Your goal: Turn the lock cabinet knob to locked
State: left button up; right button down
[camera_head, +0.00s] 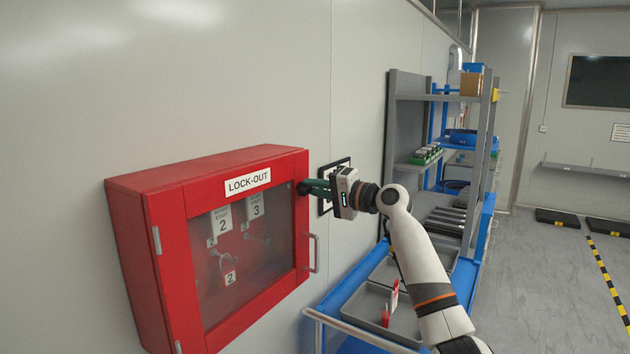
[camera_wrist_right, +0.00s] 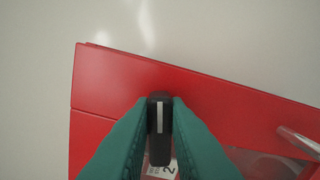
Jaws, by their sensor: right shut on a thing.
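The red lock-out cabinet (camera_head: 123,235) hangs on the wall at the left in the head view. Its door has a clear window and a "LOCK-OUT" label. My right gripper (camera_head: 306,187) is at the upper right of the cabinet door, with its green fingers pointing at it. In the right wrist view the fingers (camera_wrist_right: 160,135) are shut on the black knob (camera_wrist_right: 160,110) from both sides. The knob has a white line that runs roughly upright in that view. In the head view the fingers mostly hide the knob. My left gripper is not in view.
A metal door handle (camera_head: 313,253) sticks out below my right gripper. Tags and padlocks (camera_head: 228,265) hang behind the window. A blue cart with grey trays (camera_head: 372,303) and a shelf rack (camera_head: 408,120) stand to the right. Open floor (camera_head: 545,290) lies at far right.

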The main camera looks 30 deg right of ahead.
jog(key=shift+f+m+p, duration=0.1)
jog(key=shift+m+p, duration=0.5)
jog(key=shift+m, duration=0.5)
jog(key=c, duration=1.4)
grip_release()
